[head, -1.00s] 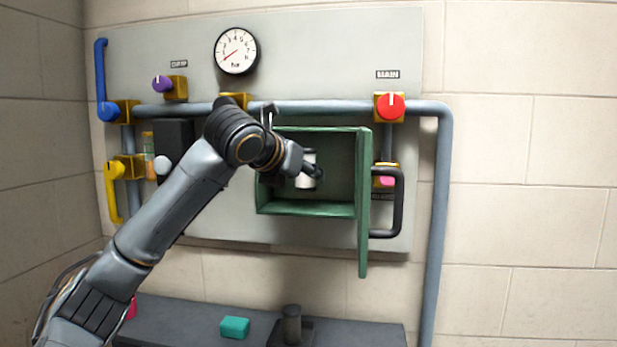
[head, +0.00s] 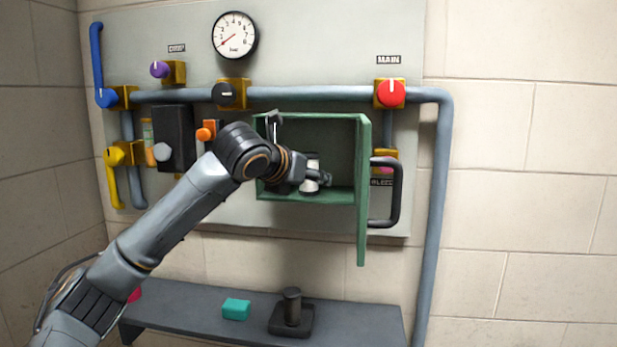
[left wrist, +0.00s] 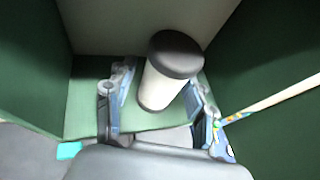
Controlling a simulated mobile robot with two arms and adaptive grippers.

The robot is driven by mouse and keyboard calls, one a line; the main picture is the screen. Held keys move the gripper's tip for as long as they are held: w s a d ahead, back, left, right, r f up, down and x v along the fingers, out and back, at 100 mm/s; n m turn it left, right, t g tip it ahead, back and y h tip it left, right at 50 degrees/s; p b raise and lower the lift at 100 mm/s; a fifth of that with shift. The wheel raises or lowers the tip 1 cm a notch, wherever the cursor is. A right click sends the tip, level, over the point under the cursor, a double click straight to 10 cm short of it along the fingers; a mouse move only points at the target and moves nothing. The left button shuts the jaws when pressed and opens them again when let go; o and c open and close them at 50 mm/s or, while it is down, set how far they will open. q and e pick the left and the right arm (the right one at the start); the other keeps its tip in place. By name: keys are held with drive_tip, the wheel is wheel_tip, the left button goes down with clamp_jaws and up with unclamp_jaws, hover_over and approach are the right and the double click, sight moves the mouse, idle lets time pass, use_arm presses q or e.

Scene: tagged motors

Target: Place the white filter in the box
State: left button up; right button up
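The white filter (head: 310,184), a white cylinder with a dark cap, is inside the green open-front box (head: 290,197) on the wall panel. It shows in the left wrist view (left wrist: 160,88) between my fingers, at the green box floor; firm contact with the floor is hard to judge. My left gripper (head: 318,178) reaches into the box from the left. In the left wrist view my left gripper (left wrist: 160,105) is open around the filter, with a gap at the left finger and the right finger close to it. My right gripper is in no view.
The box door (head: 362,190) stands open on the right, beside a black handle pipe (head: 397,190). Valves and pipes surround the box, with a red MAIN knob (head: 390,93). Below, a grey shelf (head: 362,315) holds a teal block (head: 236,309) and a dark cylinder stand (head: 292,308).

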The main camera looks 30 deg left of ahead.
use_arm(q)
drive_tip(key=shift+r, duration=0.2)
drive_tip(key=shift+s+b, duration=0.35)
drive_tip(key=shift+s, duration=0.05)
drive_tip(key=b+v, duration=0.4)
drive_tip(key=v, duration=0.7)
drive_tip(key=shift+r, duration=0.2)
drive_tip(key=shift+s, duration=0.1)
